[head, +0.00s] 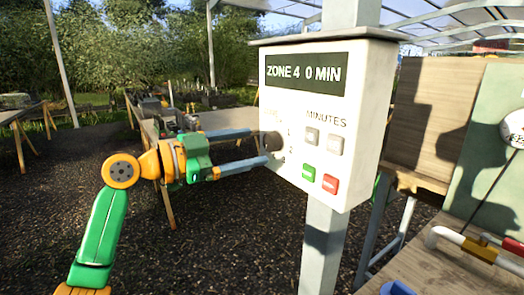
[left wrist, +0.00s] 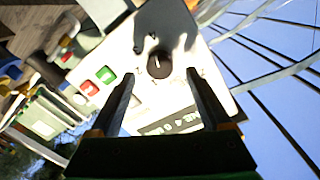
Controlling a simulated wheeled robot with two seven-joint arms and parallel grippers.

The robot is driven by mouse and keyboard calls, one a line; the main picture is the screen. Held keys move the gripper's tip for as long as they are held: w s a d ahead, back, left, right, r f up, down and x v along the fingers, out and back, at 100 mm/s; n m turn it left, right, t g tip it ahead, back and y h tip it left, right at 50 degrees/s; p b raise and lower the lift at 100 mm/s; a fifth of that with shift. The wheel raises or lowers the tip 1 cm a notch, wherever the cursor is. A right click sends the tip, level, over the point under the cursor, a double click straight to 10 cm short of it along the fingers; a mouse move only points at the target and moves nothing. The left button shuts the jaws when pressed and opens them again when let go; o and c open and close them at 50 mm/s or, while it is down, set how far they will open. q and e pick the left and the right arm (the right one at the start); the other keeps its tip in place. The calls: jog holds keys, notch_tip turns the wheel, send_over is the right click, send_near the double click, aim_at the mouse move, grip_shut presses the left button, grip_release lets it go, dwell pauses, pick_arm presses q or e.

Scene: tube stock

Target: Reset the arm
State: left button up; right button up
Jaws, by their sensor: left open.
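My left gripper (head: 259,147) reaches in from the left, its two blue-grey fingers open at the face of a white control box (head: 365,165). A dark round knob (head: 272,141) sits at the box's left side, close to the fingertips. In the left wrist view the knob (left wrist: 159,64) shows between and just beyond the fingertips (left wrist: 160,76), and nothing is gripped. I cannot tell whether a finger touches the box. The display (head: 304,74) reads "ZONE 4 0 MIN". My right gripper is not in view.
Below the "MINUTES" label are two grey buttons (head: 312,136), with a green button (head: 309,173) and a red button (head: 330,184) lower down. The box is on a grey post (head: 322,245). A wooden bench (head: 430,265) with pipe pieces (head: 466,244) stands at right. Open gravel lies left.

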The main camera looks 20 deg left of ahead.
pick_arm(q)
jog(key=v, duration=0.3)
